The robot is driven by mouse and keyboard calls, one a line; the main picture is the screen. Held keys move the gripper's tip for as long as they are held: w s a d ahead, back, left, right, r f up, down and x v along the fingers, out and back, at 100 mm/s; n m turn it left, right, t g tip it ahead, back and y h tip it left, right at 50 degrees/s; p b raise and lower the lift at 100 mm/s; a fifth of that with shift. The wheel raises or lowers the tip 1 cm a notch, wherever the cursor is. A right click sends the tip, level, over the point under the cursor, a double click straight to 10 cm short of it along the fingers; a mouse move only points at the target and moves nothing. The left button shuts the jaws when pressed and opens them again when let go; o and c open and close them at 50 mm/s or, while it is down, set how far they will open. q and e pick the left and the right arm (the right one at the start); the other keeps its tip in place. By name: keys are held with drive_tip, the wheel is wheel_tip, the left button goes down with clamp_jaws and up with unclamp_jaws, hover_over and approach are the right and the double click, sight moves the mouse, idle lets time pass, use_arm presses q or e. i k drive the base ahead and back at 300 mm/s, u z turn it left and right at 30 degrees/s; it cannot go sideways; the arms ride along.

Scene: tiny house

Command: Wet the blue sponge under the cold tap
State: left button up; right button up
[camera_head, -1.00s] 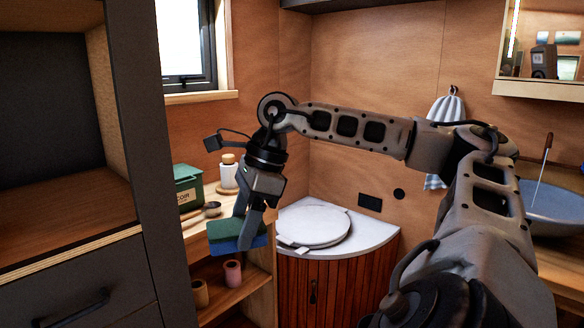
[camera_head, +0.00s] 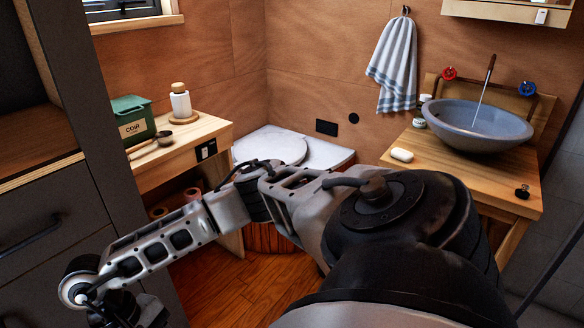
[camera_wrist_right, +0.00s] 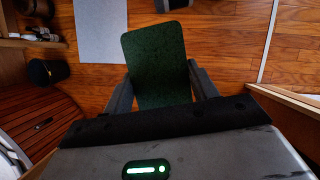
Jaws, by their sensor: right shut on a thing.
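My right gripper (camera_wrist_right: 160,88) is shut on the sponge (camera_wrist_right: 154,52), whose dark green face shows in the right wrist view between the two fingers. Its blue side is hidden there. In the head view my right arm reaches to the lower left, and the sponge is out of frame. The grey-blue basin (camera_head: 455,130) stands on a wooden counter at the right. Above it are a copper spout (camera_head: 490,66), a red tap handle (camera_head: 448,73) and a blue tap handle (camera_head: 527,88). A thin pale stream runs from spout to bowl. My left gripper is not in view.
A soap bar (camera_head: 401,155) and small jars (camera_head: 421,110) sit left of the basin. A striped towel (camera_head: 393,65) hangs behind. A shelf (camera_head: 200,132) holds a green tin (camera_head: 133,118) and a white bottle (camera_head: 180,101). Wooden floor (camera_head: 235,290) shows between shelf and counter.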

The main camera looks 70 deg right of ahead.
sight(527, 89)
drive_tip(key=z, duration=2.1)
drive_tip(key=i, duration=1.35)
drive_tip(key=z, duration=0.75)
